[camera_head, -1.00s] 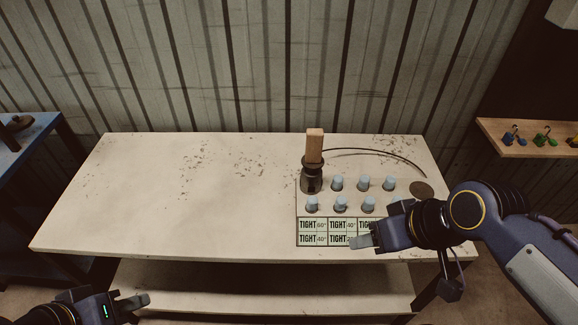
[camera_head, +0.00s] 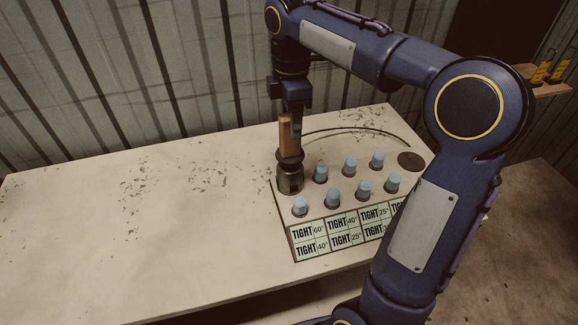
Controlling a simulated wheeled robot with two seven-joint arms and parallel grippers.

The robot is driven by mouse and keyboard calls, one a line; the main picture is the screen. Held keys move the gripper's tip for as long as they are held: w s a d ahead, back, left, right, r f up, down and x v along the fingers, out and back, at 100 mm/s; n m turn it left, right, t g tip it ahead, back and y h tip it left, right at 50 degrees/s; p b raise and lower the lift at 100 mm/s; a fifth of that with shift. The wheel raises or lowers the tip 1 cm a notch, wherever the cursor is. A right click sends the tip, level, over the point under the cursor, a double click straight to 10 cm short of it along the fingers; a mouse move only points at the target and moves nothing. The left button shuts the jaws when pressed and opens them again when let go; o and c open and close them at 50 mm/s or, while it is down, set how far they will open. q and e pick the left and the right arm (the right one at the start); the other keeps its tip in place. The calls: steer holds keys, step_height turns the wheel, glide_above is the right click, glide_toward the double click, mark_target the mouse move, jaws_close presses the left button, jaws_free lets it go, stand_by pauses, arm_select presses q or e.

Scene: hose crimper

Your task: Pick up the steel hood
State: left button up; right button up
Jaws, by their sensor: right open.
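The steel hood (camera_head: 290,180) is a dark metal cup with a flared collar and an upright wooden handle (camera_head: 285,135) on top. It stands upright at the back left corner of the board on the table. My right gripper (camera_head: 292,112) points down from above and is open at the top of the wooden handle. One dark finger shows beside the handle's right side; whether it touches the wood I cannot tell. The other finger is hard to make out. My left gripper is out of view.
The board (camera_head: 281,205) holds several pale blue caps (camera_head: 349,166), a dark round spot (camera_head: 411,161) and green TIGHT labels (camera_head: 345,238). A thin dark hose (camera_head: 360,130) curves behind them. The table's left side (camera_head: 120,235) is clear. A small wooden shelf (camera_head: 550,90) is at right.

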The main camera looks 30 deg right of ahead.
glide_above(290, 155)
steer(key=w, duration=0.1)
steer(key=f, duration=0.4)
steer(key=shift+w+d+f, duration=0.15)
steer(key=shift+d, duration=0.2)
jaws_close()
